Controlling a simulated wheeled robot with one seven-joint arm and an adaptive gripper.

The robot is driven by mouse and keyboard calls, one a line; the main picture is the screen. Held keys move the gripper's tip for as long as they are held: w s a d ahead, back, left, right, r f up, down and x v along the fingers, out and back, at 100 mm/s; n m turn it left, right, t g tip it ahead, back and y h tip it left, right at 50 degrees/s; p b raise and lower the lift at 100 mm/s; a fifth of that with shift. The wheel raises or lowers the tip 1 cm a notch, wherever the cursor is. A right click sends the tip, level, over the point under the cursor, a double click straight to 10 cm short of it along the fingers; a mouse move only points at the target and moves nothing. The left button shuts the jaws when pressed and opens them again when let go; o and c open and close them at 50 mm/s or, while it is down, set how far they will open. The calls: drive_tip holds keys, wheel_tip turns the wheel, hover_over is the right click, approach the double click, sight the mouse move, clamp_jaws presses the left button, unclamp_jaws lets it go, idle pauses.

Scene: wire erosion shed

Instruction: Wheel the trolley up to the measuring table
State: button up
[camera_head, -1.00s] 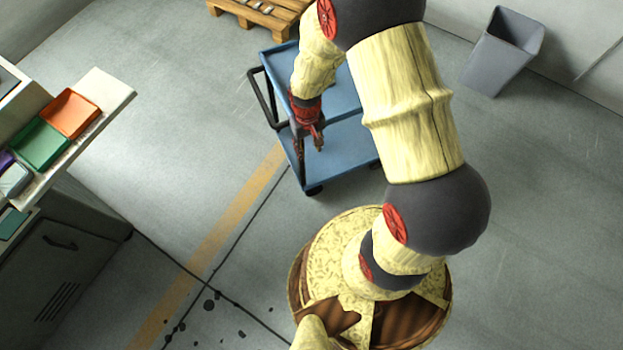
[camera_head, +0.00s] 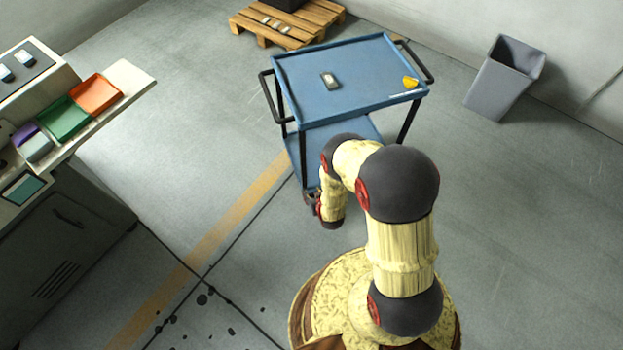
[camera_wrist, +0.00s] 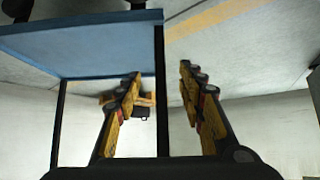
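The blue trolley (camera_head: 360,62) has two shelves, dark legs and a black push handle at its left (camera_head: 267,97) and right (camera_head: 428,62) ends. My gripper (camera_head: 310,200) is low by the trolley's front left corner, partly hidden by my arm. In the wrist view my gripper (camera_wrist: 163,90) has its two fingers spread. A dark trolley leg (camera_wrist: 161,100) shows between them in the picture; I cannot tell whether it lies between the fingers or beyond them. A blue shelf (camera_wrist: 85,45) fills the upper left there. No table is clearly identifiable as the measuring table.
A pale worktop (camera_head: 130,78) with coloured trays is at left. Floor between is clear.

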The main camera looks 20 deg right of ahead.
sight(304, 163)
drive_tip(key=w+r+t, duration=0.1)
drive_tip(key=w+r, duration=0.1)
drive_tip(key=w+r+t, duration=0.1)
drive_tip(key=w+r, duration=0.1)
drive_tip(key=r, duration=0.1)
drive_tip(key=w+r+t, duration=0.2)
drive_tip(key=r, duration=0.1)
drive_tip(key=shift+w+r, duration=0.2)
drive_tip(key=shift+b+x, duration=1.7)
drive_tip(key=shift+x, duration=2.25)
drive_tip(key=shift+a, duration=0.1)
drive_tip(key=shift+c, duration=0.7)
drive_tip(key=c, duration=0.7)
clamp_jaws()
